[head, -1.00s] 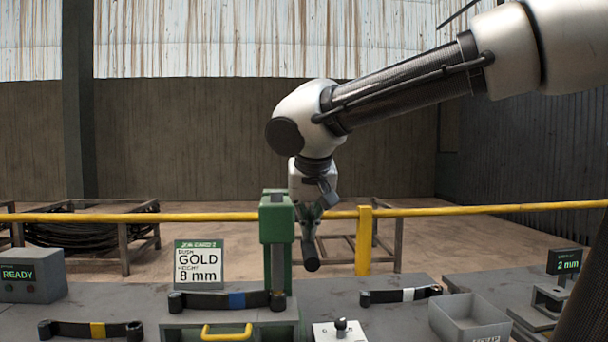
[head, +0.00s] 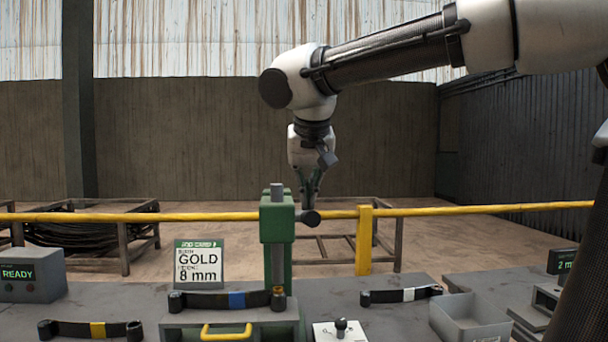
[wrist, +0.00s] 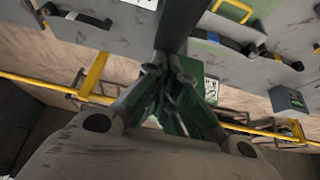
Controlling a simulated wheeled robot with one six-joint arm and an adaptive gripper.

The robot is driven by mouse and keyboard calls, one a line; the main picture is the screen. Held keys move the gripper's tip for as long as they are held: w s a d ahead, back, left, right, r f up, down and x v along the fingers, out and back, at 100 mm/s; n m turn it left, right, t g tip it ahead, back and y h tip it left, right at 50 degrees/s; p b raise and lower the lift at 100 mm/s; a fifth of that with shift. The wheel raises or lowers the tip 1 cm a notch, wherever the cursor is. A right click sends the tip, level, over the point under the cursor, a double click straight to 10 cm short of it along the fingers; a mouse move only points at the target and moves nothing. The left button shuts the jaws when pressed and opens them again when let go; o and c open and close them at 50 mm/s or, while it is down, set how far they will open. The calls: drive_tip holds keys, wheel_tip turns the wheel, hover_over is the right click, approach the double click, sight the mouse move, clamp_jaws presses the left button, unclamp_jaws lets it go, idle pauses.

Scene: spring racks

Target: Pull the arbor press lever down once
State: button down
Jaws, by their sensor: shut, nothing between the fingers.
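The green arbor press (head: 277,222) stands on the bench in the head view, left of centre. Its dark lever knob (head: 311,217) is at its right side near head height, with the lever seen nearly end-on. The press ram (head: 277,189) pokes out of the head's top. My gripper (head: 310,203) points down with fingers together, just above or against the lever; contact is unclear. In the wrist view the dark lever (wrist: 185,22) reaches the shut fingertips (wrist: 170,60). A leaf spring with a blue band (head: 212,301) lies at the press base.
A sign reading GOLD 8 mm (head: 199,264) stands left of the press. A grey bin (head: 470,320), a small knob box (head: 341,329) and a banded leaf (head: 385,296) are to the right. A yellow rail (head: 450,210) runs behind the bench.

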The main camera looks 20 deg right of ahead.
drive_tip(key=s+a+r, duration=0.2)
drive_tip(key=s+r, duration=0.2)
drive_tip(key=s, duration=0.7)
drive_tip(key=shift+s+a, duration=0.15)
drive_tip(key=shift+s, duration=0.2)
idle(0.4)
wheel_tip(320, 180, down, 12)
drive_tip(key=s+d+n+g+y, duration=0.1)
drive_tip(key=d+n+g+y, duration=0.15)
drive_tip(key=n, duration=0.65)
drive_tip(key=s+d+f+m, duration=0.2)
drive_tip(key=d+f+m, duration=0.1)
drive_tip(key=d, duration=0.5)
drive_tip(key=s+d+f+m+t+h, duration=0.1)
drive_tip(key=s+d+f+m, duration=0.2)
drive_tip(key=d, duration=0.6)
wheel_tip(320, 180, down, 3)
drive_tip(key=shift+s+r+m, duration=0.15)
drive_tip(key=shift+r+m, duration=0.05)
drive_tip(key=shift+m, duration=0.2)
